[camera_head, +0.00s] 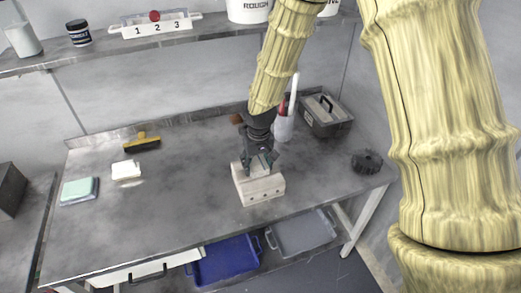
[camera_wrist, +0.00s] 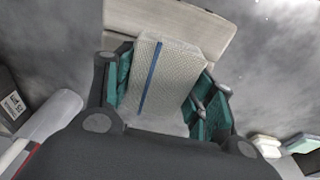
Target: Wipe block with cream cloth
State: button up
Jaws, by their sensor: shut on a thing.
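A pale block (camera_head: 262,190) with small dark holes in its front face sits on the grey workbench (camera_head: 190,205). My gripper (camera_head: 262,168) is over the top of the block. In the wrist view, my gripper (camera_wrist: 165,95) has its teal fingers shut on a cream woven cloth (camera_wrist: 172,75) with a blue stripe. Part of the block (camera_wrist: 170,25) shows beyond the cloth, which overlaps its face in that view. Whether the cloth presses on the block cannot be told. The gripper hides part of the block's top in the head view.
On the bench's left lie a white pad (camera_head: 126,170), a pale green sponge-like pad (camera_head: 79,190) and a yellow-and-black brush (camera_head: 142,144). A grey toolbox (camera_head: 326,117), a white holder (camera_head: 284,128) and a dark round part (camera_head: 367,161) stand right. Bins (camera_head: 226,260) sit below.

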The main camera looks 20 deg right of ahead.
jog(key=shift+s+a, duration=0.2)
jog(key=shift+s, duration=0.05)
jog(key=shift+s+r+p, duration=0.15)
jog(key=shift+r+p, duration=0.6)
jog(key=shift+r, duration=0.45)
jog(key=shift+s+d+r+p, duration=0.1)
jog(key=shift+r+p, duration=2.25)
jog(key=shift+r, duration=0.45)
